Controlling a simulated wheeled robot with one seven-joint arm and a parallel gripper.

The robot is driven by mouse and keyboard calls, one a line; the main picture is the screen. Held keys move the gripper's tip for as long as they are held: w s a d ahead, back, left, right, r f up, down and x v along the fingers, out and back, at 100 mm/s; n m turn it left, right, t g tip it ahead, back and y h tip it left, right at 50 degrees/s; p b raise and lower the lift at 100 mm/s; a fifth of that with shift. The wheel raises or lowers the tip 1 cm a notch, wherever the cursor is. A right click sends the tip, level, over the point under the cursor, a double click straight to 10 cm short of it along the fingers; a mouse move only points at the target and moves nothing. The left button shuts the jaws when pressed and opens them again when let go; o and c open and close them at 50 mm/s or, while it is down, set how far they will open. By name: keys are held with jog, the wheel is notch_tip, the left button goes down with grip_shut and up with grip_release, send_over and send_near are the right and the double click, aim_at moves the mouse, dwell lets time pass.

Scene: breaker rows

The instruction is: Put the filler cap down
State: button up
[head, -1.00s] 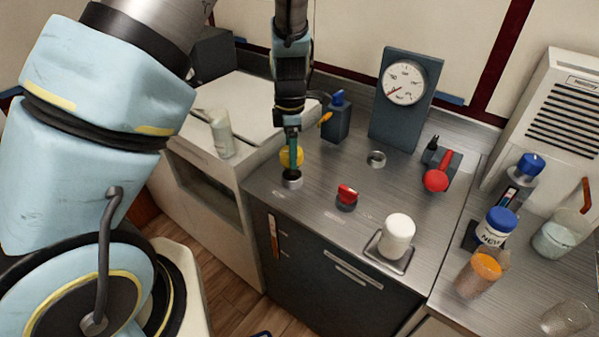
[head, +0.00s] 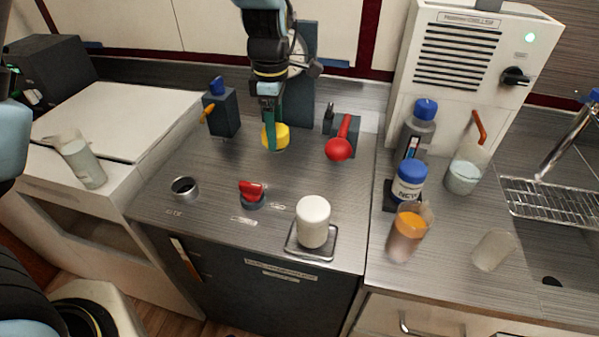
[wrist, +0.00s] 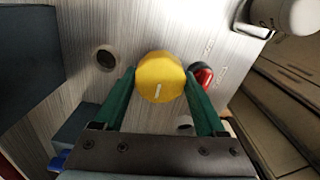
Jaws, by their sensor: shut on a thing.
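The yellow filler cap (head: 282,136) is between the green fingers of my gripper (head: 270,143), in front of the gauge panel. In the wrist view, the cap (wrist: 160,82) is round with a pale mark, and the gripper (wrist: 160,76) is shut on its sides. It appears above the counter, but its height is unclear. An open metal neck (head: 185,188) stands at the counter's front left.
A red knob (head: 252,194) and white jar (head: 313,221) stand in front of the cap. A red-handled valve (head: 340,146) is right of it. A dark box with a blue knob (head: 220,110) stands left. Bare counter (head: 190,155) lies between neck and box.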

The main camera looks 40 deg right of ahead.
notch_tip(320, 180, down, 9)
jog(key=p, duration=0.2)
jog(key=shift+f+p, duration=0.1)
jog(key=shift+p, duration=0.25)
jog(key=o, duration=1.2)
jog(key=shift+f, duration=0.1)
notch_tip(320, 180, up, 12)
jog(key=b, duration=0.4)
